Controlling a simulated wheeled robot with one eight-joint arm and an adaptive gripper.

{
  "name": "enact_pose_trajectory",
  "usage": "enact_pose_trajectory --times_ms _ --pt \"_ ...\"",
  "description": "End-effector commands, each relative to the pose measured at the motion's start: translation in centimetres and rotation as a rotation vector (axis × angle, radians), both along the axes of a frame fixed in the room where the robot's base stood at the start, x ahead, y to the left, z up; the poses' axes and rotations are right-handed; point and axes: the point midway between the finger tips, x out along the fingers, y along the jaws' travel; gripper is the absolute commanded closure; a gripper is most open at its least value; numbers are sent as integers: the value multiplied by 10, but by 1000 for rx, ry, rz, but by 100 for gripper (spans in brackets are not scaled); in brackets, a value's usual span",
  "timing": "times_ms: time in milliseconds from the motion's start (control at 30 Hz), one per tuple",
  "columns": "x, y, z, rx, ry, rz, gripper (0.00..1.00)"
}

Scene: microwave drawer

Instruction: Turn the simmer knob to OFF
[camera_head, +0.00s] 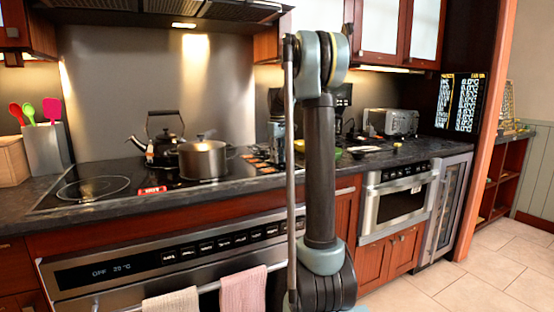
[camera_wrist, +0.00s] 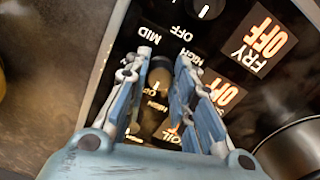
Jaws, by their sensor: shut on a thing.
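In the wrist view, my gripper (camera_wrist: 164,60) reaches down over the black control panel, with one blue-grey finger on each side of a dark round knob (camera_wrist: 160,77). It is shut on this knob. HIGH, MID and OFF are printed around the knob. The knob's pointer cannot be made out clearly. A display (camera_wrist: 230,94) to its right shows OFF in orange, and its upper word is mostly hidden by the right finger. In the head view my arm stands upright in front of the counter and my gripper cannot be made out.
Another knob (camera_wrist: 207,6) sits at the top edge of the wrist view, near a FRY OFF display (camera_wrist: 261,42). A steel pot (camera_head: 203,160) and a black kettle (camera_head: 164,138) stand on the cooktop (camera_head: 95,190). Towels (camera_head: 243,290) hang on the oven handle.

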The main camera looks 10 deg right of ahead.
Motion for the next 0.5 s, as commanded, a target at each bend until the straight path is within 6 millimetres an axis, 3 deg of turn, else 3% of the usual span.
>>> enact_pose_trajectory --times_ms 367,400,500 --pt "2 0 1 0 -5 4 100" --pt "2 0 1 -2 -5 4 72" --pt "2 -1 1 -1 -4 4 56"
